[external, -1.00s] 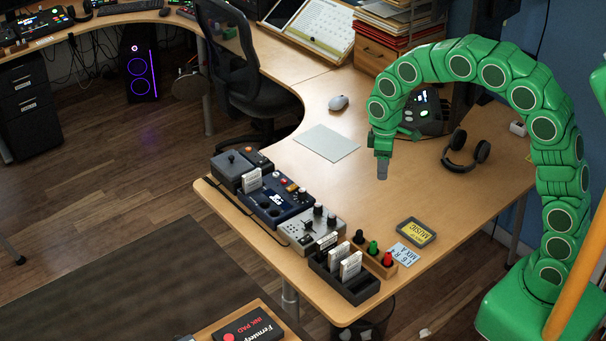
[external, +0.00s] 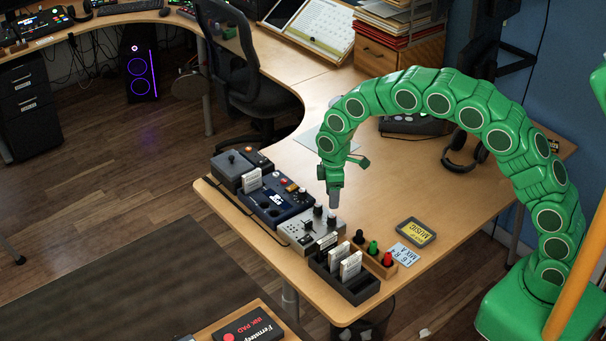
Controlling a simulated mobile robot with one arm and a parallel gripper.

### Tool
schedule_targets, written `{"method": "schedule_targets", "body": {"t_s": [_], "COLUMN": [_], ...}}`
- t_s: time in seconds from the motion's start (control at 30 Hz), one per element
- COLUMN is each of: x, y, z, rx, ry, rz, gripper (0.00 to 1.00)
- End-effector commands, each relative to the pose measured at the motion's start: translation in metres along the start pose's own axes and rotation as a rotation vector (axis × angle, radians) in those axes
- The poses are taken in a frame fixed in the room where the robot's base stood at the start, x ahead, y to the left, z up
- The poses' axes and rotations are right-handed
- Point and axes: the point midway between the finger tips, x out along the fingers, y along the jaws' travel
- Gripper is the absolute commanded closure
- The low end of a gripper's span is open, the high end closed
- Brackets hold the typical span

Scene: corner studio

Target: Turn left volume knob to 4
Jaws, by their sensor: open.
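A grey mixer box (external: 307,238) with several knobs sits on the wooden desk near its front left edge. Dark knobs (external: 318,211) stand on its far side; which one is the left volume knob, and its setting, are too small to tell. My gripper (external: 333,203) points straight down just above the mixer's far right part, beside the knobs. It holds nothing that I can see. Whether it touches a knob cannot be told from here.
A dark blue device (external: 277,205) adjoins the mixer on its left. A black card holder (external: 343,285) and a wooden rack with coloured pegs (external: 373,262) stand in front. A yellow-labelled cassette (external: 416,233) lies to the right.

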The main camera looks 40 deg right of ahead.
Motion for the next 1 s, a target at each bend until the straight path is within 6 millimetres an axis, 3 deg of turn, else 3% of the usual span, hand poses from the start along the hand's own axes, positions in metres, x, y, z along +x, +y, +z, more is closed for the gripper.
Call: {"method": "schedule_targets", "body": {"t_s": [0.5,0.9,1.0], "x": [0.063,0.073,0.073], "y": [-0.001,0.000,0.000], "z": [0.001,0.001,0.001], "rx": [0.001,0.001,0.001], "ry": [-0.002,-0.001,-0.001], "rz": [-0.002,-0.001,-0.001], "gripper": [0.46,0.46,0.61]}}
